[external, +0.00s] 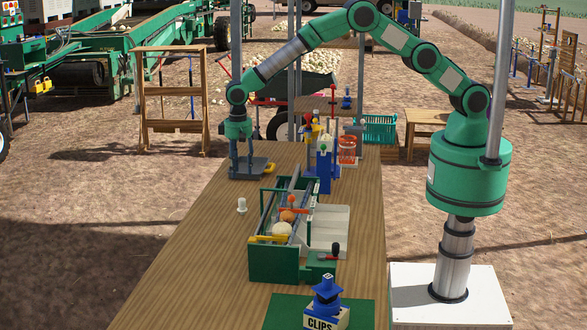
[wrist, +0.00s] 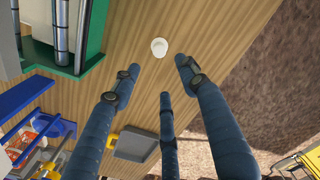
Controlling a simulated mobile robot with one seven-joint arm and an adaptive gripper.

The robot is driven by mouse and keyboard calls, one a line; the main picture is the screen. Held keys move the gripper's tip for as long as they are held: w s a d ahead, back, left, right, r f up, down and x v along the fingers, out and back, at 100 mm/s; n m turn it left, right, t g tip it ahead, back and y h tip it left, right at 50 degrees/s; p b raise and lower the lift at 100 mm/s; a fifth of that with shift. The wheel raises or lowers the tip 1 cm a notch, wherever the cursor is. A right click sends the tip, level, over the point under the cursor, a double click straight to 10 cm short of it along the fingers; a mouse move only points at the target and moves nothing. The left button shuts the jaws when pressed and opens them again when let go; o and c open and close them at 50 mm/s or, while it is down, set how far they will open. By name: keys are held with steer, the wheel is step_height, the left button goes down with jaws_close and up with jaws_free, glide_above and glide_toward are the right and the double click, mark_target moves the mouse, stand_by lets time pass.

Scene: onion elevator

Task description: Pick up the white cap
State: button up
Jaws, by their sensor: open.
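The white cap (external: 241,205) stands on the wooden table near its left edge, left of the green-framed roller unit. It also shows whole in the wrist view (wrist: 160,47), on bare wood, just beyond my fingertips and in line with the gap between them. My gripper (external: 243,168) is above the table, farther back than the cap in the external view. In the wrist view its dark blue fingers (wrist: 158,70) are spread apart with nothing between them. The gripper is open and does not appear to touch the cap.
The green-framed roller unit (external: 252,262) with onions stands right of the cap. A grey plate (wrist: 134,145) with a yellow part lies near the fingers. A blue stand (external: 325,172) is farther right. The wood around the cap is clear; the table edge is close.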

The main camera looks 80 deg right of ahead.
mark_target(242, 199)
step_height(242, 199, down, 8)
steer(key=shift+f, duration=0.3)
stand_by(0.5)
steer(key=shift+s+a+f, duration=0.15)
steer(key=shift+f, duration=2.45)
steer(key=shift+c, duration=0.2)
steer(key=c, duration=1)
